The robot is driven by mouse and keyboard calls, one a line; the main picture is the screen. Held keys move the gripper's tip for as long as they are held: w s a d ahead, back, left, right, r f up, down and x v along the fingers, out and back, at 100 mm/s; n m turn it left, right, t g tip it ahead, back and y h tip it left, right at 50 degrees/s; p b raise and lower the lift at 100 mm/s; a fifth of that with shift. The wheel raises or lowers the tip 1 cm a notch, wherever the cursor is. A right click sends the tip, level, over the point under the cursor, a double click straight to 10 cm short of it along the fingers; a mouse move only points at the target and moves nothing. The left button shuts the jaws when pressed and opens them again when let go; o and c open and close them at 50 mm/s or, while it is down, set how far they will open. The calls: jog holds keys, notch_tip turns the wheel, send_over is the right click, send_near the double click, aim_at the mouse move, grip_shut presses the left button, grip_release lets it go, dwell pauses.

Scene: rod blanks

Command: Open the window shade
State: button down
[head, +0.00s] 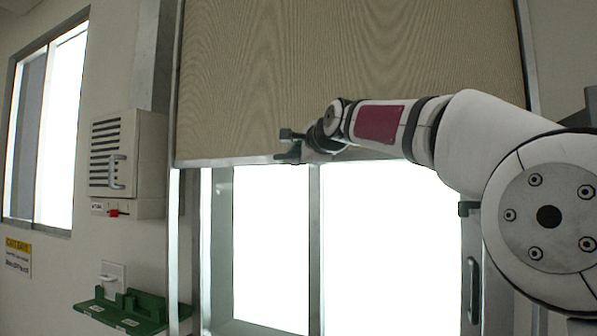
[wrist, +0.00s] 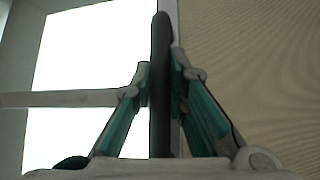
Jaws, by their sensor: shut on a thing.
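The window shade (head: 260,75) is a tan panel with a wood-like grain, covering the upper part of the bright window (head: 385,240). Its metal bottom edge (head: 225,162) sits about halfway down the head view. My gripper (head: 290,147) is at this edge, near its middle, partly hidden by my own wrist. In the wrist view, the teal fingers of my gripper (wrist: 161,82) are shut on a dark bar-shaped handle (wrist: 161,40) beside the shade (wrist: 255,75). In the head view the handle is hard to tell from the fingers.
A vented wall box (head: 120,160) with a handle and a red switch is left of the window. A green shelf (head: 125,312) sits below it. A second window (head: 60,125) is at far left. A dark vertical handle (head: 471,285) is at the lower right.

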jog(key=shift+r, duration=0.4)
jog(key=c, duration=1.6)
grip_release()
jog(key=shift+o, duration=0.2)
jog(key=shift+s, duration=0.1)
jog(key=v, duration=1.1)
jog(key=shift+s+d, duration=0.15)
jog(key=shift+s, duration=0.2)
